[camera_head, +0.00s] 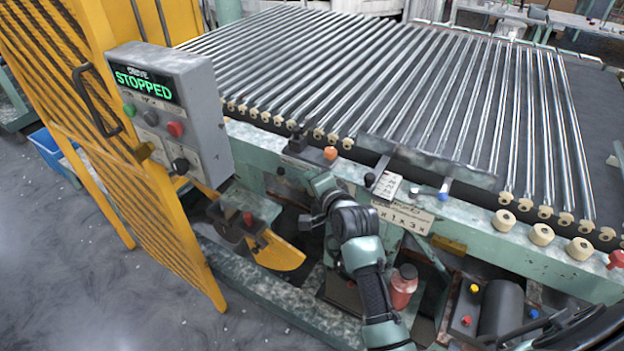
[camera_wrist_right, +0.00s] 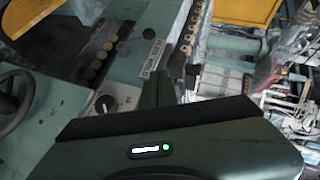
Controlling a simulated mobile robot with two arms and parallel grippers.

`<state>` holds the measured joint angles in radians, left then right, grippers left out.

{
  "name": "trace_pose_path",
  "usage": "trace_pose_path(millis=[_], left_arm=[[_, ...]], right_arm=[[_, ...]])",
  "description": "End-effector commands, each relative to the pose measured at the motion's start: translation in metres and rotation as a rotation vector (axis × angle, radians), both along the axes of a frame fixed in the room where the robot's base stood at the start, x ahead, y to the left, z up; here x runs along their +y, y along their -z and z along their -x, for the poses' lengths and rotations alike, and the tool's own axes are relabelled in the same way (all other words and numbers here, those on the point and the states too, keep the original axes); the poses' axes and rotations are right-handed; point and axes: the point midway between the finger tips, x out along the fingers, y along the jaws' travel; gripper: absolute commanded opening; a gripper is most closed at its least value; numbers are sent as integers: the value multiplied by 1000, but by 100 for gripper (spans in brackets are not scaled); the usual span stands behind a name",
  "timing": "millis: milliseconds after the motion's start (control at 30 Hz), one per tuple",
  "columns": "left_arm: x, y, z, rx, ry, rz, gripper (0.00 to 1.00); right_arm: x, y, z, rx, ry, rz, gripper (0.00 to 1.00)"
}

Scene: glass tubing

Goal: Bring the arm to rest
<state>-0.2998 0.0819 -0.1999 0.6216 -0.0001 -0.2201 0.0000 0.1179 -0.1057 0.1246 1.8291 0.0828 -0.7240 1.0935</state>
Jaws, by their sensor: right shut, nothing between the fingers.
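My right arm (camera_head: 362,256) comes up from the bottom centre in the head view. Its gripper (camera_head: 322,190) is in front of the green machine frame (camera_head: 470,240), left of the small white label plates. The gripper is shut and empty. In the right wrist view the dark fingers (camera_wrist_right: 170,80) stand close together above the green gripper body, which has a lit green light. Whether the gripper touches the frame cannot be told. My left gripper is not in view.
A grey control box (camera_head: 170,105) reads "STOPPED" on a yellow guard (camera_head: 180,240) at left. Glass tubes (camera_head: 400,80) lie in rows on the conveyor behind the gripper. A red bottle (camera_head: 403,288) stands beside my arm. Open floor (camera_head: 80,260) lies at lower left.

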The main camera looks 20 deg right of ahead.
Motion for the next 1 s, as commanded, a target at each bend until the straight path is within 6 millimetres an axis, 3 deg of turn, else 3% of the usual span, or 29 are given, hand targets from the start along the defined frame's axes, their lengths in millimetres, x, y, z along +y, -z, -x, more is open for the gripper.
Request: trace_pose_path(millis=[333, 467, 567, 700, 767, 867, 1000], left_arm=[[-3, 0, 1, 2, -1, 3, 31], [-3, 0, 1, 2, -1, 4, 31], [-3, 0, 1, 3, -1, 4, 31], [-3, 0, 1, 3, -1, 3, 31], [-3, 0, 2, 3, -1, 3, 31], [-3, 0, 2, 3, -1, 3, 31], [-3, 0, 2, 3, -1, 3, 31]], right_arm=[[0, 3, 0, 4, -2, 5, 0], [6, 37, 4, 57, -34, 56, 0], [15, 95, 17, 146, -93, 146, 0], [29, 195, 56, 292, -220, 309, 0], [34, 235, 78, 352, -280, 373, 0], [39, 299, 122, 445, -386, 477, 0], [42, 377, 196, 567, -548, 610, 0]])
